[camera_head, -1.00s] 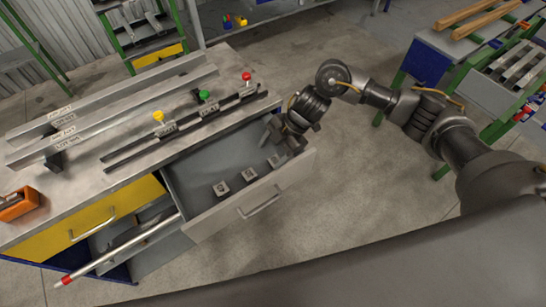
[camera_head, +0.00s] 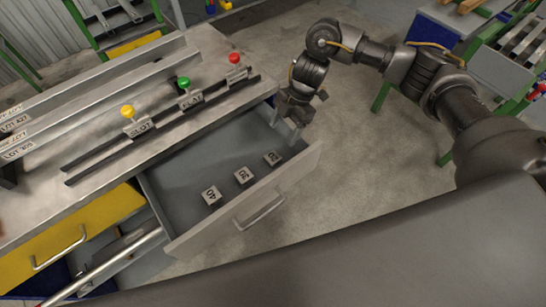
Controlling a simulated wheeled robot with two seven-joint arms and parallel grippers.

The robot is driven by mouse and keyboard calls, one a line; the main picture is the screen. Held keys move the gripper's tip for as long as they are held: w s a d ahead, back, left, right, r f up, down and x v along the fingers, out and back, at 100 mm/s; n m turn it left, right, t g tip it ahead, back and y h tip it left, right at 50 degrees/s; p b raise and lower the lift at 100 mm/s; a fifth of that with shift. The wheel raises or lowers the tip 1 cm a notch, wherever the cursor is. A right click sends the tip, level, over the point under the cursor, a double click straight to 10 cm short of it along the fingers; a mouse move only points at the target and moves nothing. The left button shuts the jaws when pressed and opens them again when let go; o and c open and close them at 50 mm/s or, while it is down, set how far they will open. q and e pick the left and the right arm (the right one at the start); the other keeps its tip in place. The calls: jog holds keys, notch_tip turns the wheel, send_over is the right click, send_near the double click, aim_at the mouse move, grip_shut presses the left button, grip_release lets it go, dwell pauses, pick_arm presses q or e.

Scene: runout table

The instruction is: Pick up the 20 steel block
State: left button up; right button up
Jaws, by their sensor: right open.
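Three small steel blocks stand in a row in the open grey drawer. The left one (camera_head: 211,195) reads 40 and the middle one (camera_head: 243,176) seems to read 30. The right one (camera_head: 272,158), nearest my gripper, is the 20 steel block by its place in the row; its label is small and hard to read. My right gripper (camera_head: 286,126) is open and empty, fingers pointing down, over the drawer's far right end. It is apart from the 20 block, a little beyond and above it. My left gripper is not in view.
The drawer front (camera_head: 245,205) with its handle and the drawer's side walls surround the blocks. The bench top (camera_head: 110,175) beside it carries rails and yellow, green and red knobs marked with tags. A yellow drawer (camera_head: 75,235) is at left.

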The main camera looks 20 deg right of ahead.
aim_at(273, 157)
jog(key=x, duration=0.4)
jog(key=shift+a, duration=0.1)
jog(key=shift+f, duration=0.3)
jog(key=shift+s+a+f+p, duration=0.2)
jog(key=shift+p, duration=0.15)
jog(key=x, duration=0.1)
jog(key=p+x, duration=0.1)
jog(key=x, duration=0.1)
jog(key=shift+s+a+f, duration=0.1)
jog(key=shift+s+f, duration=0.15)
jog(key=shift+a+f, duration=0.2)
jog(key=shift+f, duration=0.3)
jog(key=c, duration=1.1)
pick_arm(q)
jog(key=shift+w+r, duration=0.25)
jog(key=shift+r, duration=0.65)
pick_arm(e)
jog(key=shift+c, duration=0.9)
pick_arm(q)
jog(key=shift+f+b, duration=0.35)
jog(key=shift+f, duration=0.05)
pick_arm(e)
notch_tip(273, 157, up, 10)
